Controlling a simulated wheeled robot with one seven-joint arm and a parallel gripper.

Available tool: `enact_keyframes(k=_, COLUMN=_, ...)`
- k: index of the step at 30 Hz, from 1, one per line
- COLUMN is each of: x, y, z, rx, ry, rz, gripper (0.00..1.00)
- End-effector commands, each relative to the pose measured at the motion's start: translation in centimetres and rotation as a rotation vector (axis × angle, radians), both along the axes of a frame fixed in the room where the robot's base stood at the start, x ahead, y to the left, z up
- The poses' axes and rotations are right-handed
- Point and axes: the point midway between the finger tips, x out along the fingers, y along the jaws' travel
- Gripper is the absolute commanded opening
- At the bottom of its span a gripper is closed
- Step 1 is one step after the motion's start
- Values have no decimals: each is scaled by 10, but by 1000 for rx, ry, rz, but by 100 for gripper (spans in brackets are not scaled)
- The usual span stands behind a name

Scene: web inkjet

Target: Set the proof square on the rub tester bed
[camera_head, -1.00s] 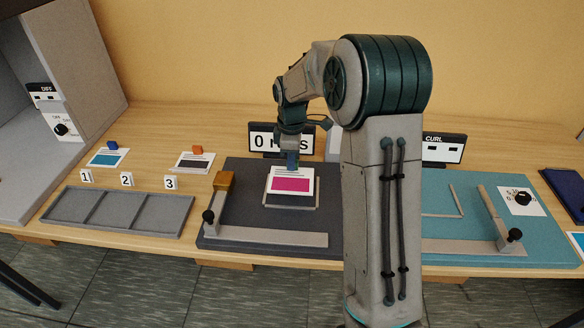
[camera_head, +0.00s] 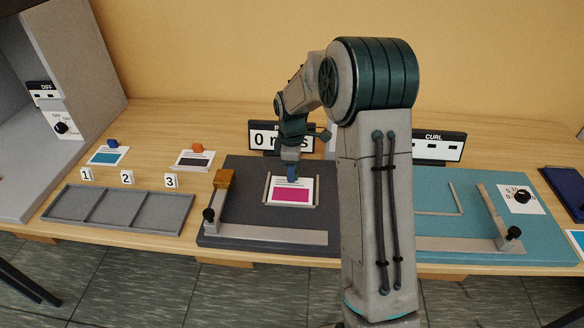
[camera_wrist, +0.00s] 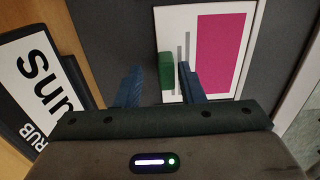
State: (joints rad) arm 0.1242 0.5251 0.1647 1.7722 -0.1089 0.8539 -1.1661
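The proof square (camera_head: 292,196), white with a magenta patch, lies flat on the rub tester bed (camera_head: 266,190), between its raised edge strips. It also shows in the wrist view (camera_wrist: 220,50). A green grip tab (camera_wrist: 165,72) stands on its printed-line side. My gripper (camera_head: 291,178) is right over the square's far edge. In the wrist view its blue fingers (camera_wrist: 160,70) are apart, one on each side of the tab, with a gap on the left. The tab is hidden by my gripper in the head view.
The dark tester base has an orange-topped arm (camera_head: 223,180) left of the bed and a display (camera_head: 282,138) behind. A three-part grey tray (camera_head: 118,209) and two other proofs stand left. A teal curl station (camera_head: 545,232) is at right.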

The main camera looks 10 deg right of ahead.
Motion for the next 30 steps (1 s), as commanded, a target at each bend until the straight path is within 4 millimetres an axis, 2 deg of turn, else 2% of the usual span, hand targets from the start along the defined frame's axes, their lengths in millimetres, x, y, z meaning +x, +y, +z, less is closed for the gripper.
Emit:
enact_keyframes(k=5, x=1, y=0, z=9, rx=0, ry=-3, rz=0, gripper=35)
enact_keyframes(k=8, x=1, y=0, z=24, rx=-1, ry=-5, rz=0, gripper=35)
enact_keyframes(k=18, x=1, y=0, z=96, rx=0, ry=-4, rz=0, gripper=35)
enact_keyframes(k=25, x=0, y=0, z=121, rx=-1, ry=-2, rz=-3, gripper=35)
enact_keyframes(k=28, x=-9, y=1, z=130, rx=-5, ry=-11, rz=-36, gripper=35)
enact_keyframes(k=30, x=-22, y=2, z=137, rx=-11, ry=-24, rz=-92, gripper=35)
